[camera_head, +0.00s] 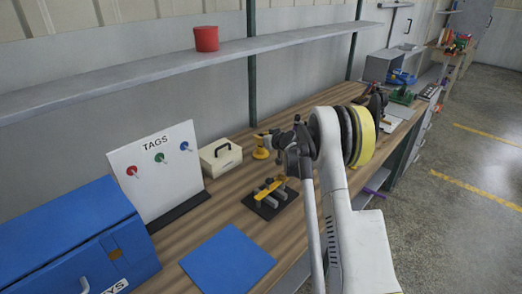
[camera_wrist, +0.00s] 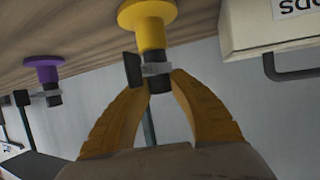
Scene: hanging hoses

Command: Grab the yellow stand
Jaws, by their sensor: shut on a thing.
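The yellow stand (camera_head: 261,152) is on the wooden bench, beside the cream box. In the wrist view, which appears upside down, the yellow stand (camera_wrist: 150,22) shows its round yellow base against the wood and a grey and black upper part. My gripper (camera_wrist: 159,76) has its two orange-brown fingers closed around that grey and black part. In the head view my wrist partly hides the gripper next to the stand. I see no clear gap between the base and the bench.
A purple stand (camera_wrist: 42,64) is nearby in the wrist view. A shelf (camera_head: 130,84) runs above.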

